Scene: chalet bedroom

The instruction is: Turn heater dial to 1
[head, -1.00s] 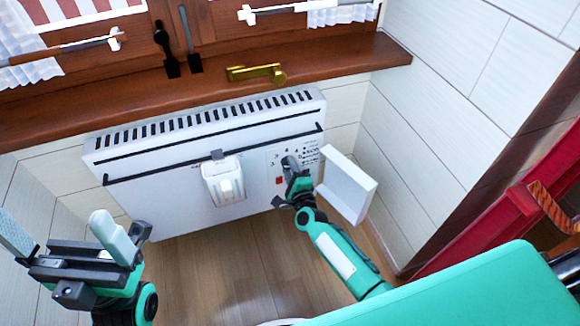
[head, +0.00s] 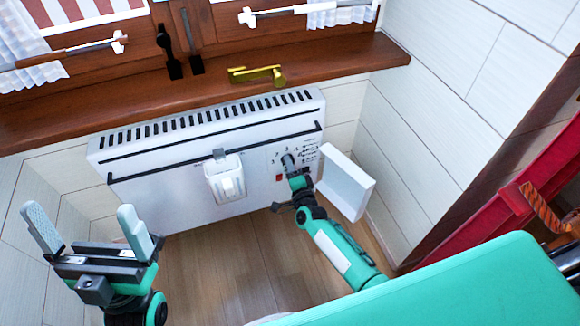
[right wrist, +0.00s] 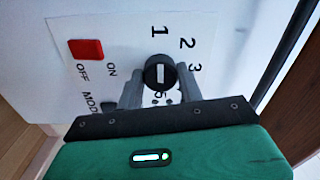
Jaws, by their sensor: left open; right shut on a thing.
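The white wall heater (head: 150,190) hangs below the window sill. Its control panel (head: 278,158) is at its right end, beside an open white flap (head: 345,185). In the right wrist view the round black dial (right wrist: 160,72) has a white line, upright in the picture and roughly in line with the printed 1 (right wrist: 157,32). Numbers 2 and 3 follow to the right; a 5 is partly hidden. My right gripper (right wrist: 159,88) is shut on the dial, one finger each side. My left gripper (head: 86,232) is open and empty, left of the heater.
A red switch (right wrist: 86,49) marked ON and OFF sits near the dial. A white box (head: 224,180) hangs on the heater front. The wooden sill (head: 200,98) juts out above. A red frame (head: 480,220) stands at the right. The floor below is clear.

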